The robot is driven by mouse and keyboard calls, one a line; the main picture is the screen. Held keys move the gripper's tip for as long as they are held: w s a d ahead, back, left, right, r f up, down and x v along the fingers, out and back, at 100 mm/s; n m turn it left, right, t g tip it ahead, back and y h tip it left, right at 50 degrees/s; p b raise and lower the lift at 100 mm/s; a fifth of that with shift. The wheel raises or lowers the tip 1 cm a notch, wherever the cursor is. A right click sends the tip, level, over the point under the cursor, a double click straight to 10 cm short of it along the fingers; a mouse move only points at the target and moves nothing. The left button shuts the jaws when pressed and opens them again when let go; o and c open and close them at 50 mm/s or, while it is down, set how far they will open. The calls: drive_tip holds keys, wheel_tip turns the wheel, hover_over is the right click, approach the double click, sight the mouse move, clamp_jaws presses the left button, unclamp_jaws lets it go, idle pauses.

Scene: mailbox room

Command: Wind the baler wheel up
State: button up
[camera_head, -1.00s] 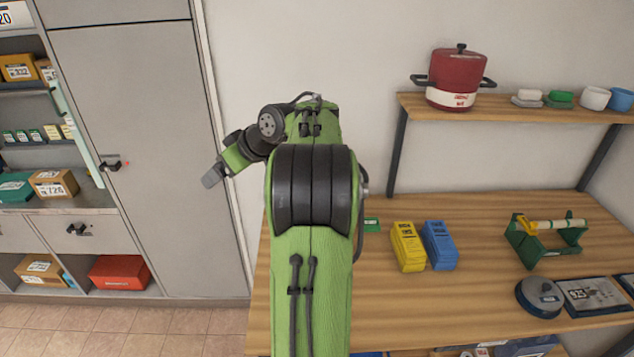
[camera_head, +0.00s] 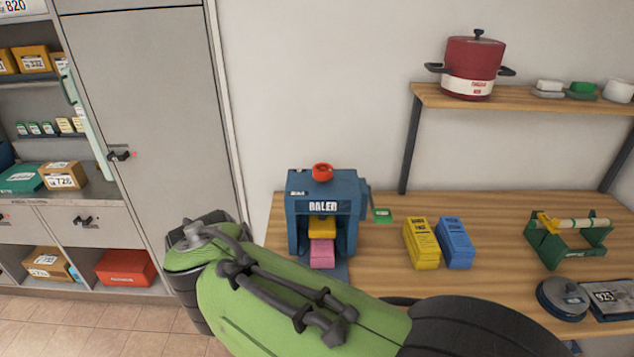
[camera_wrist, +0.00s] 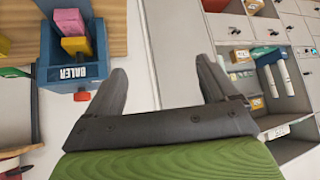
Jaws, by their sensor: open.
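The blue baler (camera_head: 327,192) stands at the left end of the wooden table, with a red wheel (camera_head: 322,171) on its top. A yellow block (camera_head: 322,226) and a pink block (camera_head: 321,253) show in its front opening. In the wrist view the baler (camera_wrist: 72,70) is upside down at the left, with its red wheel (camera_wrist: 82,96) near my left finger. My gripper (camera_wrist: 163,80) is open and empty, its two fingers wide apart, and the wheel lies outside them. In the head view my gripper is hidden and only my green arm shows.
A yellow box (camera_head: 421,243) and a blue box (camera_head: 454,242) stand right of the baler. A green stand with a roll (camera_head: 568,238) is farther right. A red pot (camera_head: 473,68) sits on the shelf above. Grey cabinets (camera_head: 143,110) fill the left.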

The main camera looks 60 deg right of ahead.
drive_tip(key=d+f+m+g+h+b, duration=0.1)
drive_tip(key=d+f+m+h+b, duration=0.2)
drive_tip(key=d, duration=0.4)
drive_tip(key=d+f+m+g+h+b, duration=0.1)
drive_tip(key=d+f+m+h+b, duration=0.25)
drive_tip(key=d, duration=0.45)
drive_tip(key=m+g+h+b, duration=0.2)
drive_tip(key=g+h+b, duration=0.1)
drive_tip(key=h+b, duration=0.3)
approach(323, 170)
drive_tip(key=shift+h, duration=0.25)
drive_tip(key=d+p, duration=0.1)
drive_tip(key=d, duration=0.2)
drive_tip(key=w+d+f+p, duration=0.1)
drive_tip(key=d, duration=0.3)
drive_tip(key=d+p, duration=0.1)
drive_tip(key=d, duration=0.3)
drive_tip(key=shift+w+d+f, duration=0.25)
drive_tip(key=shift+f, duration=0.05)
drive_tip(key=c, duration=1)
drive_tip(key=shift+o, duration=0.2)
